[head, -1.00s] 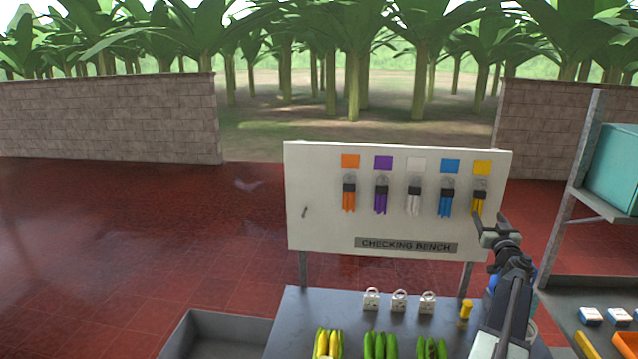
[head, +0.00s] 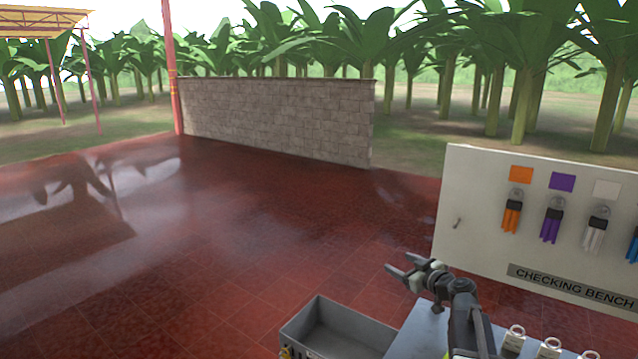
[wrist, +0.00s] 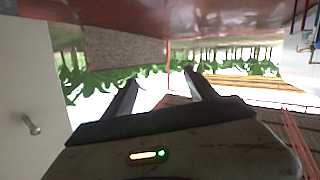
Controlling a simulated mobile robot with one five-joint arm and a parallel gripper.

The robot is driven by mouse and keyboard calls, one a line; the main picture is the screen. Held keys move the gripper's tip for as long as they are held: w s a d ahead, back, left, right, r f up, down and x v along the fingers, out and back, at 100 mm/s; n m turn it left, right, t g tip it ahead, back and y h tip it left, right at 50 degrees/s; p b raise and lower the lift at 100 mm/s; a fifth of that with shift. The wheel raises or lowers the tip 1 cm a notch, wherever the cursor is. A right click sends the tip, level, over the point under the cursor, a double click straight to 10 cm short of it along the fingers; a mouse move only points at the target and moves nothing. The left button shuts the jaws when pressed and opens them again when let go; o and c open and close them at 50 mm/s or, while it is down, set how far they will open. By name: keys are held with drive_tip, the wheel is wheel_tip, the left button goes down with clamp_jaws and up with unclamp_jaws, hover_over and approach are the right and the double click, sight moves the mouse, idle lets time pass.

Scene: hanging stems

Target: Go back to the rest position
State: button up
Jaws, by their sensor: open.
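My gripper (head: 404,267) is open and empty in the head view. It is raised above the left end of the grey bench (head: 418,332), left of the white checking board. In the wrist view the two fingers of my gripper (wrist: 163,88) stand apart with nothing between them, and the picture is turned upside down.
The white board (head: 480,215) carries orange tags (head: 512,216), purple tags (head: 552,224) and white tags (head: 595,231) on hooks, plus an empty peg (head: 457,223). A grey bin (head: 335,328) stands left of the bench. Open red floor (head: 230,230) reaches the block wall (head: 280,122).

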drive_tip(key=s+a+f+n+g+y+b, duration=0.1)
drive_tip(key=s+a+f+g, duration=0.2)
drive_tip(key=a, duration=0.4)
drive_tip(key=s+a+f+n+g+y, duration=0.1)
drive_tip(key=s+a+f, duration=0.1)
drive_tip(key=a+f, duration=0.35)
drive_tip(key=s+a+f+g+h+b, duration=0.1)
drive_tip(key=s+a+f+g+h, duration=0.1)
drive_tip(key=s+a+f+g, duration=0.5)
drive_tip(key=s+d+f+m+g+h, duration=0.1)
drive_tip(key=s+d+f+m+h, duration=0.1)
drive_tip(key=s, duration=0.5)
drive_tip(key=s+d+f+m+g+h, duration=0.2)
drive_tip(key=s+d+f+m+h, duration=0.1)
drive_tip(key=s+d+m, duration=0.3)
drive_tip(key=shift+s+d+f+m+h, duration=0.15)
drive_tip(key=shift+s+d+m+h, duration=0.25)
drive_tip(key=shift+s, duration=0.85)
drive_tip(key=shift+a, duration=0.15)
